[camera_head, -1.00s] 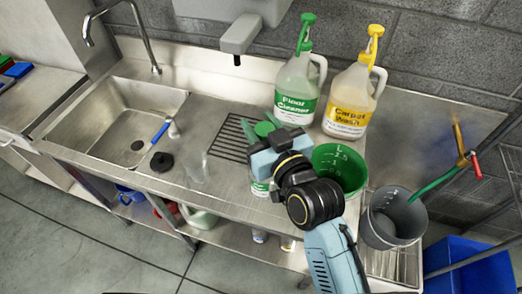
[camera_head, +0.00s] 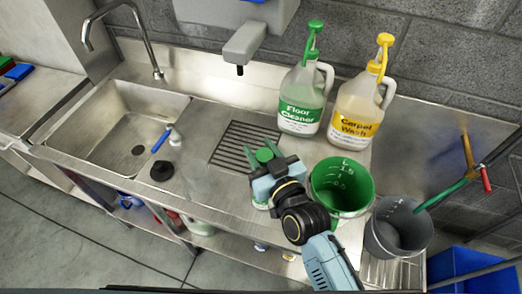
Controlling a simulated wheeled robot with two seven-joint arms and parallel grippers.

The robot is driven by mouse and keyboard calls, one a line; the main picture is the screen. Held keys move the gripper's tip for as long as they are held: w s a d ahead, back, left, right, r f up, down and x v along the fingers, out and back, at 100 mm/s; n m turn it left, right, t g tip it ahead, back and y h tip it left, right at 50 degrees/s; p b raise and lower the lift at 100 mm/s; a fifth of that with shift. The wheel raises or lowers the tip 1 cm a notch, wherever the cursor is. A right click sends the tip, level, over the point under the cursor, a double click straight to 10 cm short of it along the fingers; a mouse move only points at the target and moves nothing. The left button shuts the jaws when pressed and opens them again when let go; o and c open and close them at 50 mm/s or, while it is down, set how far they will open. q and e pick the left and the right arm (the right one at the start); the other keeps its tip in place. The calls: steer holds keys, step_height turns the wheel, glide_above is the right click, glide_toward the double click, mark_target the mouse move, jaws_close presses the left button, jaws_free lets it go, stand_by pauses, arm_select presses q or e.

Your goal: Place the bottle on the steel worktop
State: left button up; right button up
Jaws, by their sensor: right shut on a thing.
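A bottle with a green cap (camera_head: 264,155) stands at the front of the steel worktop (camera_head: 222,214), mostly hidden behind my right gripper. My right gripper (camera_head: 262,160) comes in from the lower right and is shut on this bottle, with its fingers on either side of the cap. Part of the bottle's pale body shows below the gripper. Whether its base touches the worktop is hard to tell. My left gripper is not in view.
A Floor Cleaner jug (camera_head: 302,108) and a Carpet Wash jug (camera_head: 357,112) stand behind. A green measuring bucket (camera_head: 342,186) and a grey bucket (camera_head: 398,228) are at the right. A drain grate (camera_head: 240,140), black plug (camera_head: 162,169), brush (camera_head: 162,139) and clear cup (camera_head: 196,180) lie left.

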steer(key=shift+f, duration=0.15)
steer(key=o, duration=1.2)
steer(key=shift+o, duration=0.2)
steer(key=shift+s+d, duration=0.1)
steer(key=v, duration=1.1)
steer(key=shift+s+r+b, duration=0.25)
steer(key=shift+s+b, duration=0.05)
steer(key=shift+b, duration=0.05)
steer(key=shift+d, duration=0.15)
